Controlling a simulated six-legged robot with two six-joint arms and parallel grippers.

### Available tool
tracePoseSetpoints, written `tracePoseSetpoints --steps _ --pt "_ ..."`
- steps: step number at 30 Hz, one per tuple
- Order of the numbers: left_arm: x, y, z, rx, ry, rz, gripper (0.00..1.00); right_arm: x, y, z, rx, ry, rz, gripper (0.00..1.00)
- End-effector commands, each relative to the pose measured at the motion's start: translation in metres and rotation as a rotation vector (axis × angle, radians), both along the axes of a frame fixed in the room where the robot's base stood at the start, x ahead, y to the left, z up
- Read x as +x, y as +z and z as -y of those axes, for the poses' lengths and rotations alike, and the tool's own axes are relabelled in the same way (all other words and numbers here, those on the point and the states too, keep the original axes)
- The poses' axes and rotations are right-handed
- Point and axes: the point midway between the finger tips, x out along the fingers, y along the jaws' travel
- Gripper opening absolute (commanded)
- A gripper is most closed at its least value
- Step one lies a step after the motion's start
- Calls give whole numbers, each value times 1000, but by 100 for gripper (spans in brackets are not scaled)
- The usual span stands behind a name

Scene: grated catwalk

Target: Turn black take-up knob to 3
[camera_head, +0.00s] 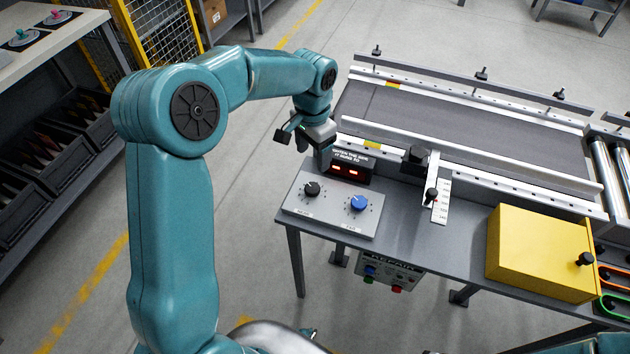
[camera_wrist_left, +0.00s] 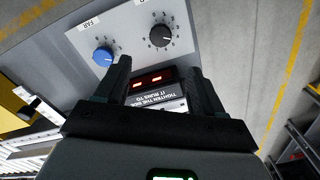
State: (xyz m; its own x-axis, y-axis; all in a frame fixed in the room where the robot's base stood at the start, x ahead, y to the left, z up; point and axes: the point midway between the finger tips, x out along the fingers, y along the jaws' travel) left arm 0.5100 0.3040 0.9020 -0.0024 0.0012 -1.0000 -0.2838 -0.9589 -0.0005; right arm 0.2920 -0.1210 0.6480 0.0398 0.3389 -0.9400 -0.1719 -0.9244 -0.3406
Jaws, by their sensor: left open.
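The black knob (camera_head: 312,189) stands on the left of a light grey dial panel (camera_head: 333,219) at the table's left end. My left gripper (camera_head: 304,146) is open and empty, above and behind the panel. In the wrist view its fingers (camera_wrist_left: 157,72) point towards the knobs, apart from both. My right gripper is not in view.
A display (camera_head: 349,170) with red digits stands behind the panel. A conveyor belt (camera_head: 470,130) with rails lies behind the table. A slider with a black knob (camera_head: 431,195) and a yellow box (camera_head: 541,252) are to the right. A button box (camera_head: 383,275) hangs below the table edge.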

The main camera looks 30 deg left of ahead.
Motion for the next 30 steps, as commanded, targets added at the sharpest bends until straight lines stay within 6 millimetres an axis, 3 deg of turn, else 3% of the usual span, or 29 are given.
tracePoseSetpoints --steps 9,15,28,30 --pt "-2 -77 1 -1 -1 -4 68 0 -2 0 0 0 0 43" --pt "0 -108 1 0 0 -3 68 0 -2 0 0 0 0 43" --pt "3 -119 1 0 0 0 68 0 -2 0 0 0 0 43" --pt "3 -119 1 0 0 0 46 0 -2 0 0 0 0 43"
